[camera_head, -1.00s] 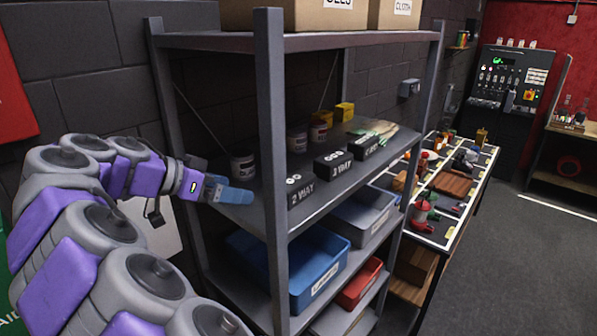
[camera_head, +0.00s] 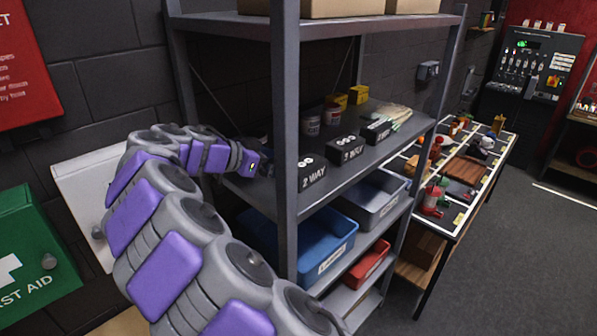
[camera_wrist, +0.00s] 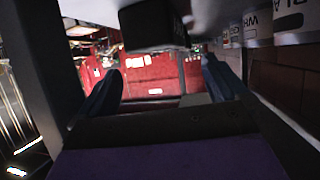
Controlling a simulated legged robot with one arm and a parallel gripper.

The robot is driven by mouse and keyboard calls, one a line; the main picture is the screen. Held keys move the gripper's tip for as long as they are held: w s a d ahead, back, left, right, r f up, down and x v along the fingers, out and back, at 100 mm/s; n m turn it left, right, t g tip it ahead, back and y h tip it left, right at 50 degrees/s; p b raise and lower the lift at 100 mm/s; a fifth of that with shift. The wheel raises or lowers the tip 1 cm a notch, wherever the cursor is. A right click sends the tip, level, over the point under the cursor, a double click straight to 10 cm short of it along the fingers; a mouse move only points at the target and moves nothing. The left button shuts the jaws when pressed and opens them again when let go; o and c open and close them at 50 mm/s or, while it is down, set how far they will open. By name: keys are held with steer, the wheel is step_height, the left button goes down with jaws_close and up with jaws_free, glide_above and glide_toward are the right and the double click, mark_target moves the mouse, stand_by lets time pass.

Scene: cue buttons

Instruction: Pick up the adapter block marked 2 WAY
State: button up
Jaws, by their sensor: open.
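The black adapter block marked 2 WAY (camera_head: 313,175) stands on the middle shelf near its front edge, just right of the front post. My gripper (camera_head: 264,167) is at the left of that post in the head view, level with the shelf, its fingertips partly hidden by the post. In the wrist view, whose picture is upside down, my gripper (camera_wrist: 162,85) is open with its two blue fingers apart. A dark block (camera_wrist: 155,25) shows ahead at the top, between the finger lines and apart from them; its label is not readable there.
Two similar black blocks, one seemingly marked 3 WAY (camera_head: 346,149), stand farther along the shelf. Paint cans (camera_head: 310,122) and yellow boxes (camera_head: 358,94) are behind. Blue (camera_head: 325,250) and red (camera_head: 370,265) bins sit below.

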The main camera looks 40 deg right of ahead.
mark_target(302, 164)
steer(key=x, duration=0.5)
steer(key=p+x, duration=0.1)
steer(key=x, duration=0.1)
steer(key=shift+d+r, duration=0.2)
steer(key=shift+d, duration=0.3)
steer(key=shift+f, duration=0.15)
steer(key=shift+a+f, duration=0.1)
steer(key=shift+a, duration=0.35)
steer(key=shift+s+d+f, duration=0.1)
steer(key=shift+d, duration=0.75)
steer(key=c, duration=0.5)
steer(key=shift+f, duration=0.15)
steer(key=c, duration=0.6)
